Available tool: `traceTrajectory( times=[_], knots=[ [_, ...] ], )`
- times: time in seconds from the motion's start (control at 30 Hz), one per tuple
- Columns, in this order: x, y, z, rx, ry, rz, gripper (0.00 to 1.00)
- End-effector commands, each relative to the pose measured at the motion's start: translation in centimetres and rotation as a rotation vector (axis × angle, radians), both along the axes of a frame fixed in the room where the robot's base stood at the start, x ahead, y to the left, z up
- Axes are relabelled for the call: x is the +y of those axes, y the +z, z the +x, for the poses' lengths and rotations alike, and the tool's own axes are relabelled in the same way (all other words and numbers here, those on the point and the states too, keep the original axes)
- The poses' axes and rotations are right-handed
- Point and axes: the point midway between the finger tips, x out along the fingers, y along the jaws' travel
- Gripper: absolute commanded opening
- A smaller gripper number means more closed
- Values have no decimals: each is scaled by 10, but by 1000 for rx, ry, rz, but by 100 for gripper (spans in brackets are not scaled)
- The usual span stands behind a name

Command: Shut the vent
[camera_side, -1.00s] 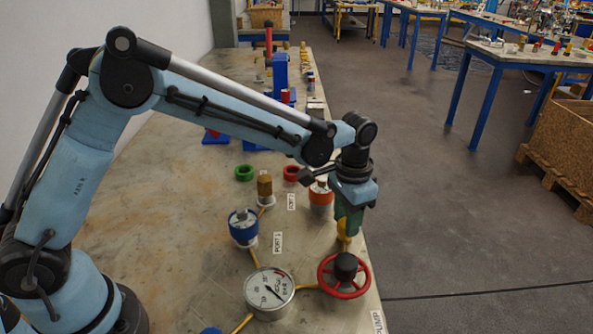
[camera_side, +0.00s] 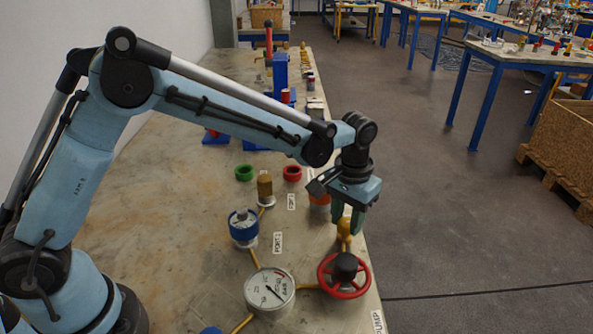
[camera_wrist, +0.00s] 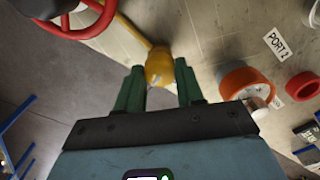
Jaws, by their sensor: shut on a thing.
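The vent appears to be the small yellow knob (camera_side: 344,229) on a yellow pipe near the table's right edge, just behind the red handwheel. In the wrist view the yellow knob (camera_wrist: 159,66) sits between the green fingertips. My gripper (camera_side: 347,228) points down over it, with its fingers on either side, shut on the knob. In the wrist view my gripper (camera_wrist: 158,80) shows a finger at each side of the knob. The knob's sides at the fingertips are partly hidden.
The red handwheel (camera_side: 344,275) stands close in front of the knob, and a pressure gauge (camera_side: 270,289) to its left. An orange-collared vessel (camera_wrist: 246,84) is close by. A blue-collared vessel (camera_side: 243,227), a brass fitting (camera_side: 265,188) and green (camera_side: 244,172) and red rings (camera_side: 292,173) stand farther left.

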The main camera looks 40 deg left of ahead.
Motion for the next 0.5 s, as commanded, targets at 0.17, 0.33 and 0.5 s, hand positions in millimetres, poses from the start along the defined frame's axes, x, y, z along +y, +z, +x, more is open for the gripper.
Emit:
traceTrajectory(
  times=[0.17,0.33,0.5],
  knots=[
    [0,0,0,-2,1,-1,7],
    [0,0,0,-1,1,-1,54],
    [0,0,0,-1,0,-1,63]
  ],
)
